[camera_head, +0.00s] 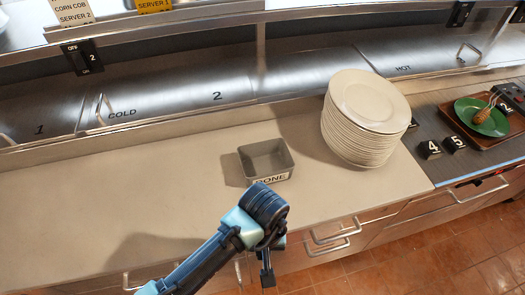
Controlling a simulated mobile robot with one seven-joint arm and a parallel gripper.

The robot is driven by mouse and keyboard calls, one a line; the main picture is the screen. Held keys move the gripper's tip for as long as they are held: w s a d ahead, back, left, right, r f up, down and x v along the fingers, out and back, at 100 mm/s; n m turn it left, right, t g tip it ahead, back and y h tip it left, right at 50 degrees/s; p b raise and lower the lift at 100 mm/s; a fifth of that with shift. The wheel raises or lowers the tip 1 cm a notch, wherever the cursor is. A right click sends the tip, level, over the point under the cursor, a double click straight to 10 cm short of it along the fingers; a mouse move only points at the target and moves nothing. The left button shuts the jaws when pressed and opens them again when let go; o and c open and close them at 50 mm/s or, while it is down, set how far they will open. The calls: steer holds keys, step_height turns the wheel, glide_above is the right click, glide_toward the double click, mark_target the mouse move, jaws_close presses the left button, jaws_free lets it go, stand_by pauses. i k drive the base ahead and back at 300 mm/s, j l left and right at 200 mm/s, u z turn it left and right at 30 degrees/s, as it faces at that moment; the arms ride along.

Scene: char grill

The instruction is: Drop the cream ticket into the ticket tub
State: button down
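A cream ticket (72,11) reading "CORN COB SERVER 2" hangs at the top left, on the upper rail. The ticket tub (266,160), a small grey open box with a partly covered label that seems to read "DONE", stands on the counter near the middle. Its visible inside looks empty. My gripper (267,277) points down in front of the counter's front edge, below and apart from the tub. It is far from the cream ticket. Its fingers are seen edge-on, so their opening is unclear. I see nothing held in it.
A yellow ticket (154,5) reading "SERVER 1" is right of the cream one. A tall stack of plates (366,115) stands right of the tub. A green plate (482,117) with food sits on a brown tray at far right. The counter (100,205) left of the tub is clear.

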mark_target(271, 169)
steer(key=i, duration=0.25)
steer(key=k+l, duration=0.25)
steer(key=l, duration=0.15)
steer(key=i+l, duration=0.2)
steer(key=i, duration=0.15)
steer(key=i+l, duration=0.15)
steer(key=i, duration=0.2)
